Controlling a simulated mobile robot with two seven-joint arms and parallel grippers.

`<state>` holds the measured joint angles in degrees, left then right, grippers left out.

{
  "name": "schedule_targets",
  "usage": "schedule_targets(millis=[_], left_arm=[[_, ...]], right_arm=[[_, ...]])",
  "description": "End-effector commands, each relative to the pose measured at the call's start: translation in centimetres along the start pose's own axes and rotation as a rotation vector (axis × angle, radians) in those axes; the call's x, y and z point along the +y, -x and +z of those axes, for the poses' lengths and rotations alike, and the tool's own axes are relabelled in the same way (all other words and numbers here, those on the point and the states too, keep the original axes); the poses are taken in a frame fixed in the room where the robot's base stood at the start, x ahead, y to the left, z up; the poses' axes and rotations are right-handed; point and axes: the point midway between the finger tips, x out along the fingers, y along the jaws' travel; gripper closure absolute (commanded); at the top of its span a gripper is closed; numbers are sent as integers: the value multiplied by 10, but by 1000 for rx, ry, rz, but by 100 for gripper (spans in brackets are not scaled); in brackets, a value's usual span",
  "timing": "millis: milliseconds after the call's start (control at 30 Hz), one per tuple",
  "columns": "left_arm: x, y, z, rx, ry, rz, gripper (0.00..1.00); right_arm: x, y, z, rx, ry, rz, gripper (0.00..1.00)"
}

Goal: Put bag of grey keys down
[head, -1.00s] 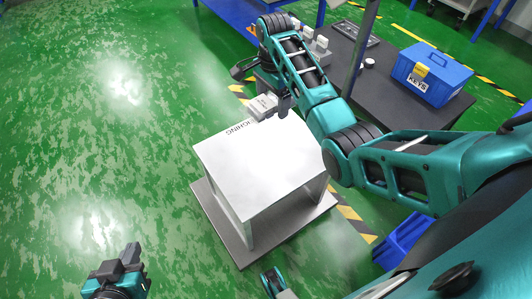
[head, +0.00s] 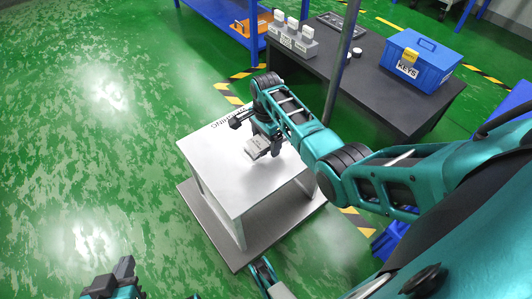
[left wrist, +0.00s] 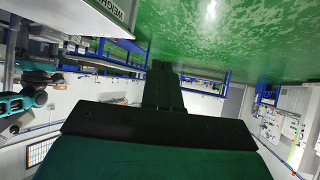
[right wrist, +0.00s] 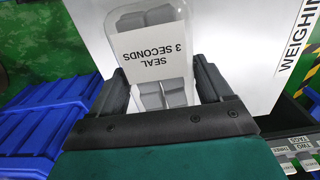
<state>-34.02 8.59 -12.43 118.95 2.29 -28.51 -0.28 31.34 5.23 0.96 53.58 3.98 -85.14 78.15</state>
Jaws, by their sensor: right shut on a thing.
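The bag of grey keys (right wrist: 162,58) is clear, with grey blocks inside and a white label reading SEAL 3 SECONDS. My right gripper (head: 258,134) is shut on it. In the head view the bag (head: 256,147) is over the white top of the weighing table (head: 215,160), near its far side. I cannot tell whether the bag touches the top. My left gripper (head: 122,270) is at the lower left of the head view, away from the table and empty. Its fingers are together in the left wrist view (left wrist: 162,85).
A dark bench (head: 345,100) behind holds a blue KEYS box (head: 418,60) and a grey stand with white tags (head: 290,38). A post (head: 340,65) rises by the bench. Blue bins (right wrist: 40,125) show beside the table. The near tabletop is bare.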

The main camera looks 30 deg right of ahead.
Motion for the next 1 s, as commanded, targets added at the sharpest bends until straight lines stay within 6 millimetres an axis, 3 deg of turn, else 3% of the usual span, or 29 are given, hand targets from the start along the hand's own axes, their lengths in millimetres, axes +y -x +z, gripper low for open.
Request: schedule_targets(millis=[333, 533, 800, 833, 1000], left_arm=[[6, -11, 5, 9, 10, 16, 100], [9, -9, -5, 20, 8, 23, 100], [9, -11, -2, 20, 7, 23, 100], [9, -10, -3, 20, 7, 23, 100], [8, -11, -2, 17, 7, 23, 100]], right_arm=[[0, -43, 0, 0, 0, 0, 57], [-1, -43, 0, 0, 0, -3, 57], [-1, -49, 0, 0, 0, -1, 57], [0, -48, 0, 0, 0, -1, 18], [0, -48, 0, 0, 0, -1, 2]])
